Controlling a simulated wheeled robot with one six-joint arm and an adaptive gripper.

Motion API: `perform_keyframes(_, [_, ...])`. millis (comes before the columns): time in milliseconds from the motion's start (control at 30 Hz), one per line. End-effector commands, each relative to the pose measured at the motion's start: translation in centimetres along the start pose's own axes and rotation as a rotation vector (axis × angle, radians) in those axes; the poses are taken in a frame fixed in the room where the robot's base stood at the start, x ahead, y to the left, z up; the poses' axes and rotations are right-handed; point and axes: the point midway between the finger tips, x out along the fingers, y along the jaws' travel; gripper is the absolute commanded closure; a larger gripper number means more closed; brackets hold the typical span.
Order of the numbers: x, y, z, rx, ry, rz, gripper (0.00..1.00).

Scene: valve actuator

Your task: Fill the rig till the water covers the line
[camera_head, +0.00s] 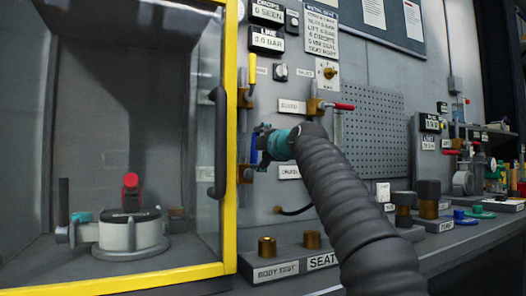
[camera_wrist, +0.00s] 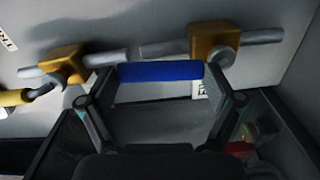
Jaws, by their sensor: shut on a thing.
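My gripper (camera_head: 262,146) is at the wall panel just right of the yellow-framed rig, shut on a blue valve handle (camera_head: 254,148). In the wrist view the blue handle (camera_wrist: 160,71) lies across between my two fingertips (camera_wrist: 160,78), in front of brass valve bodies (camera_wrist: 208,42) on grey pipe. The rig cabinet (camera_head: 232,120) has a clear front with a dark handle. Inside it a white round valve body (camera_head: 130,232) with a red part stands on a grey base. I cannot make out water or a line in the cabinet.
A yellow-handled valve (camera_head: 252,72) is above my gripper and a red-handled valve (camera_head: 340,106) is to its right. A display (camera_head: 266,40) appears to read 0.0 BAR. Brass seats (camera_head: 267,246) stand on a labelled block below. More parts line the bench at right.

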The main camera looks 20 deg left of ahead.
Motion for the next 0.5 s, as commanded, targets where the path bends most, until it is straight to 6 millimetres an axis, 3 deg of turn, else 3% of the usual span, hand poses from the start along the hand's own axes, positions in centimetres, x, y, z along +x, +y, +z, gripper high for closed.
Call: perform_keyframes(500, [0.08,0.32,-0.81,-0.116,-0.003,0.012,0.72])
